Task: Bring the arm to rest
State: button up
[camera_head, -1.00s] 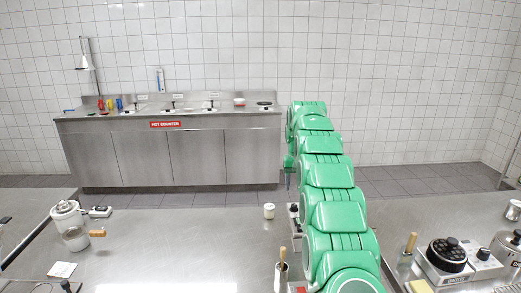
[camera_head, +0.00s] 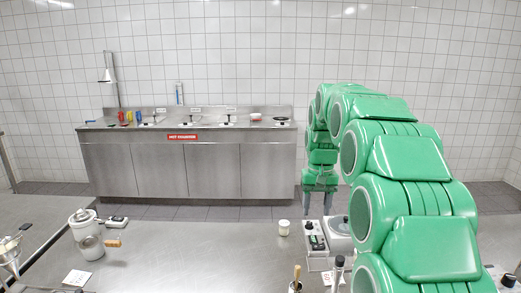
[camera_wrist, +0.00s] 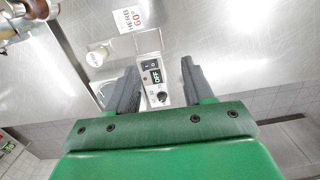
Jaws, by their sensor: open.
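My green arm fills the right side of the head view, arching up and forward. My gripper (camera_head: 320,187) hangs at its far end, pointing down above the steel table. In the wrist view my gripper (camera_wrist: 155,85) shows two dark fingers spread apart with nothing between them. Beyond the fingers sits a small appliance with a lit display (camera_wrist: 155,76), apart from them.
The steel table (camera_head: 190,255) below holds a white-lidded jar (camera_head: 284,227), a hot plate unit (camera_head: 318,242) and, at left, a canister (camera_head: 82,224). A steel counter (camera_head: 213,168) with a red sign stands at the back wall. The table's middle is mostly clear.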

jog(key=s+f, duration=0.2)
jog(key=s, duration=1.9)
jog(key=s+f+g, duration=0.1)
jog(key=s+f, duration=0.2)
jog(key=s, duration=1.9)
jog(key=shift+s+a, duration=0.15)
jog(key=shift+a, duration=0.3)
jog(key=shift+s, duration=0.3)
jog(key=shift+o, duration=1.4)
jog(key=shift+s+f, duration=0.1)
jog(key=shift+o, duration=1.1)
jog(key=shift+w, duration=0.25)
jog(key=o, duration=0.4)
jog(key=w+d+r, duration=0.1)
jog(key=w+r, duration=0.3)
jog(key=w, duration=0.3)
jog(key=shift+w+d+r, duration=0.2)
jog(key=shift+d+r, duration=0.15)
jog(key=shift+r, duration=0.05)
jog(key=w+d+r+t, duration=0.1)
jog(key=w+d+r, duration=0.3)
jog(key=w+d, duration=0.3)
jog(key=w+d+r, duration=0.5)
jog(key=w, duration=0.5)
jog(key=w+d+r+t, duration=0.1)
jog(key=w+d+r, duration=0.3)
jog(key=w+d, duration=0.3)
notch_tip(320, 180, down, 10)
jog(key=w+a, duration=0.1)
jog(key=shift+w+a, duration=0.2)
